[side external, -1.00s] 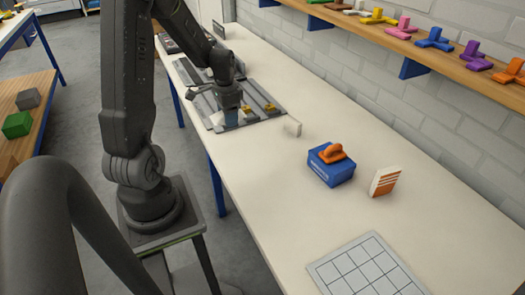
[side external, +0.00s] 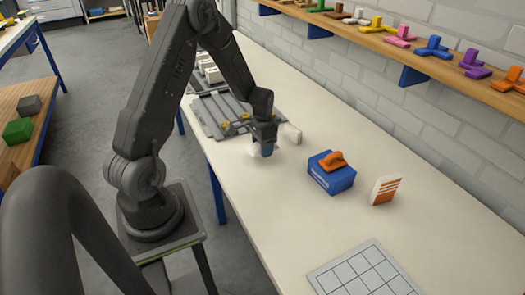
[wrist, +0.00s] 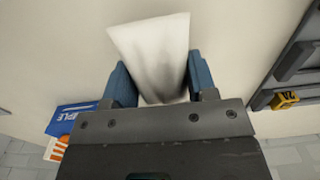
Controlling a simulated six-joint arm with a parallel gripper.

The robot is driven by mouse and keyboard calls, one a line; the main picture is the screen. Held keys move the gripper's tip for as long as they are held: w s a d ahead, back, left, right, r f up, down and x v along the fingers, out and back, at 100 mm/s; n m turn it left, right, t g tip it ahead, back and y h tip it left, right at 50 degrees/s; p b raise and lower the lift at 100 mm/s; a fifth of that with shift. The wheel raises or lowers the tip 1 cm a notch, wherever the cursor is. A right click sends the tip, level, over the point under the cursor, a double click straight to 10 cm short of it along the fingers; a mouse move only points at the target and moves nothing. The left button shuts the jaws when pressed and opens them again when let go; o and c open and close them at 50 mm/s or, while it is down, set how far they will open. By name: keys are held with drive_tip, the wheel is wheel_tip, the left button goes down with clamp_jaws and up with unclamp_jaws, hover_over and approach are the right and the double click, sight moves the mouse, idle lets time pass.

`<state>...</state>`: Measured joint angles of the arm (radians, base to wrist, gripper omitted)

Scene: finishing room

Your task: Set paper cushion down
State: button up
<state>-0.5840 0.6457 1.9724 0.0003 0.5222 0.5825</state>
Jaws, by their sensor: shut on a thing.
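My gripper (side external: 265,152) hangs low over the white bench, just right of the grey rack. In the wrist view its blue fingers (wrist: 160,84) are shut on a white paper cushion (wrist: 150,45), which reaches out past the fingertips. In the side external view only a small white part of the cushion (side external: 253,150) shows beside the fingers. Whether it touches the bench cannot be told.
The grey rack (side external: 210,118) with yellow pieces lies to the left. A blue box (side external: 331,174) with an orange handled piece, a striped card (side external: 386,190) and a gridded mat (side external: 365,275) are to the right.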

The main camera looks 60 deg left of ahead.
drive_tip(key=shift+f, duration=1.05)
drive_tip(key=shift+f, duration=0.1)
drive_tip(key=o, duration=0.9)
wheel_tip(320, 180, up, 12)
drive_tip(key=shift+d+r, duration=0.1)
drive_tip(key=shift+r, duration=0.05)
drive_tip(key=s+d+r+t, duration=0.2)
drive_tip(key=s+d+r, duration=0.2)
drive_tip(key=d+r, duration=0.45)
drive_tip(key=s+d+r+t, duration=0.2)
drive_tip(key=s+d+r, duration=0.2)
drive_tip(key=d+r, duration=0.4)
drive_tip(key=s+d+t, duration=0.1)
drive_tip(key=s+d, duration=0.5)
drive_tip(key=s, duration=0.1)
drive_tip(key=shift+s+r+t, duration=0.15)
drive_tip(key=shift+s+t, duration=0.15)
drive_tip(key=shift+s, duration=0.05)
